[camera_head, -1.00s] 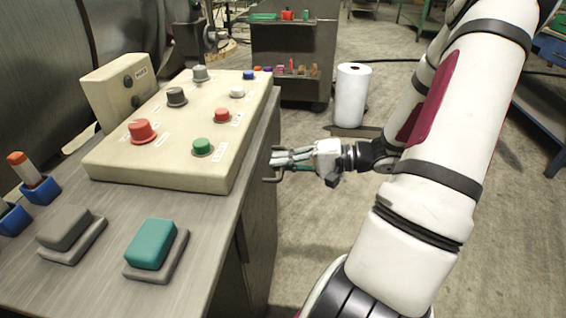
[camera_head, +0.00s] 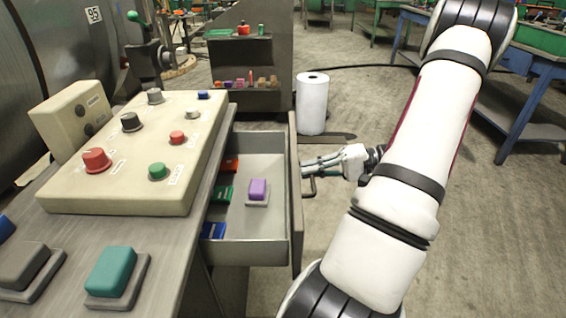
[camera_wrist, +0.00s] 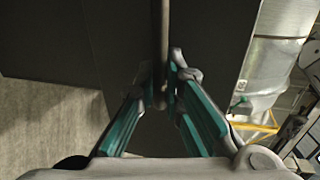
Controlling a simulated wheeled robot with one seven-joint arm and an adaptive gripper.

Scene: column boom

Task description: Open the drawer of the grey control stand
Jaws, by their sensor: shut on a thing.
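The drawer (camera_head: 262,251) of the grey control stand (camera_head: 165,255) is pulled well out on the stand's right side, and its inside shows. It holds a purple block on a grey base (camera_head: 258,190) and red, green and blue items along its left side. My gripper (camera_head: 308,172) is at the outer face of the drawer front, shut on the bar handle (camera_head: 310,188). In the wrist view the fingers (camera_wrist: 163,85) close on both sides of the dark handle bar (camera_wrist: 160,40). Part of the handle is hidden by the fingers.
A cream control panel (camera_head: 140,150) with several knobs and buttons sits on the stand top. A teal pad (camera_head: 111,270) lies near its front. A white roll (camera_head: 312,105) stands on the floor behind my gripper. Blue benches (camera_head: 520,120) stand at the right; the floor between is clear.

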